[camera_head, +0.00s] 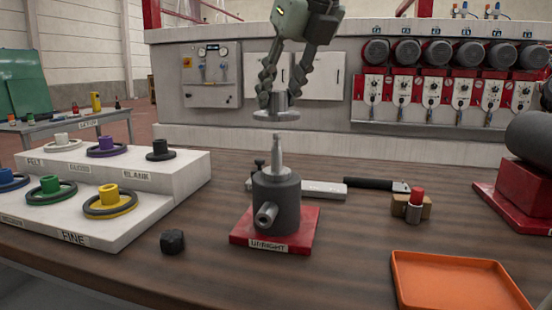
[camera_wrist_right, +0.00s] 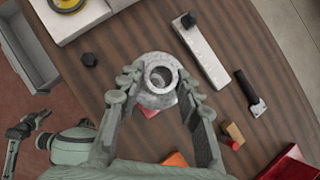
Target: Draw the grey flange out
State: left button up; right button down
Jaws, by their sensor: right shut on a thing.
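The grey flange (camera_head: 277,115), a wide disc with a short round hub, hangs level above the upright's bare metal spindle (camera_head: 276,155), with a gap between them. My right gripper (camera_head: 278,98) is shut on the flange, one finger on each side of its hub. In the right wrist view the flange (camera_wrist_right: 158,95) sits between the fingertips, its bore open towards the camera. The spindle rises from a dark grey cylinder (camera_head: 276,195) on a red base (camera_head: 305,230) labelled UPRIGHT. An arm with dark fingers, seemingly my left gripper (camera_wrist_right: 27,125), shows small at the wrist view's left.
A white stepped rack (camera_head: 180,172) with several coloured flanges stands at the left. A dark hex nut (camera_head: 172,241) lies in front of it. An orange tray (camera_head: 455,280) is at the front right. A white bar (camera_head: 325,189) and a black-handled tool (camera_head: 370,184) lie behind the upright.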

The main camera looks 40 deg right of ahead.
jog(key=shift+r, duration=0.25)
jog(key=shift+r, duration=1.95)
